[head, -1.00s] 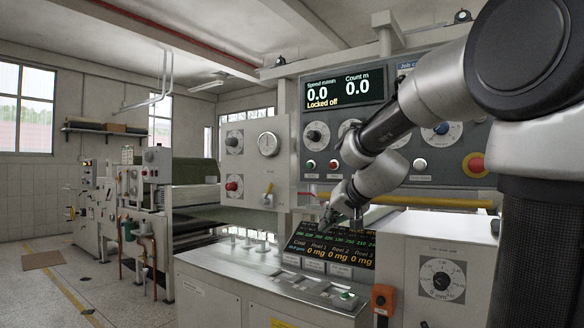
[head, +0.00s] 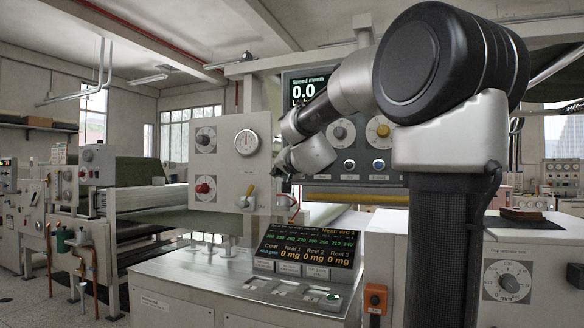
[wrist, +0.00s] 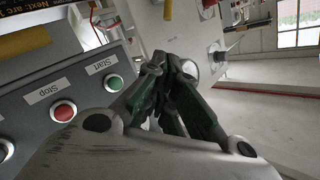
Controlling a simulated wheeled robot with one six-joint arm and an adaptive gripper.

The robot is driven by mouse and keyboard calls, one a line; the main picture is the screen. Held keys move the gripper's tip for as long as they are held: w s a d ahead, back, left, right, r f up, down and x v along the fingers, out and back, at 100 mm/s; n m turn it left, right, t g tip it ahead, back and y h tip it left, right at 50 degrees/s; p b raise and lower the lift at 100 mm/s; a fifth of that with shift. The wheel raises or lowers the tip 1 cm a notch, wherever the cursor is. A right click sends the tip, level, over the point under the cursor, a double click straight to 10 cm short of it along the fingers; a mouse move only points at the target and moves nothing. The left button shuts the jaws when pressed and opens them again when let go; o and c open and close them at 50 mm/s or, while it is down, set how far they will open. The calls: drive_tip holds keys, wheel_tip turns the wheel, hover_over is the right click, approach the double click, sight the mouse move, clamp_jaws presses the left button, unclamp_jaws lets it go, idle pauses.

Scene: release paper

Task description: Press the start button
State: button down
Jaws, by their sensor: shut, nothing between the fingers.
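In the wrist view, the green start button (wrist: 113,83) sits on a grey panel under a "Start" label (wrist: 101,65). The red stop button (wrist: 63,111) is beside it, to the left. My gripper (wrist: 158,62) is shut and empty, with its dark fingers to the right of the green button and apart from it in the picture. In the head view, my gripper (head: 285,182) is small and partly hidden by its own wrist, in front of the large control panel (head: 365,182). My arm hides the left part of that panel, and I cannot see the start button there.
A sloped display (head: 306,247) and a metal console (head: 215,272) with a small green button (head: 332,298) lie below my gripper. A white dial box (head: 508,283) is at the right.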

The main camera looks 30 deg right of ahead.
drive_tip(key=w+d, duration=0.5)
drive_tip(key=d, duration=0.2)
drive_tip(key=shift+w, duration=0.15)
idle(0.4)
drive_tip(key=shift+w+d, duration=0.1)
idle(1.3)
drive_tip(key=shift+w+d, duration=0.15)
drive_tip(key=shift+d, duration=0.05)
drive_tip(key=shift+w+d, duration=0.3)
drive_tip(key=shift+d, duration=0.1)
idle(0.8)
drive_tip(key=shift+s+a, duration=0.55)
drive_tip(key=shift+a, duration=0.15)
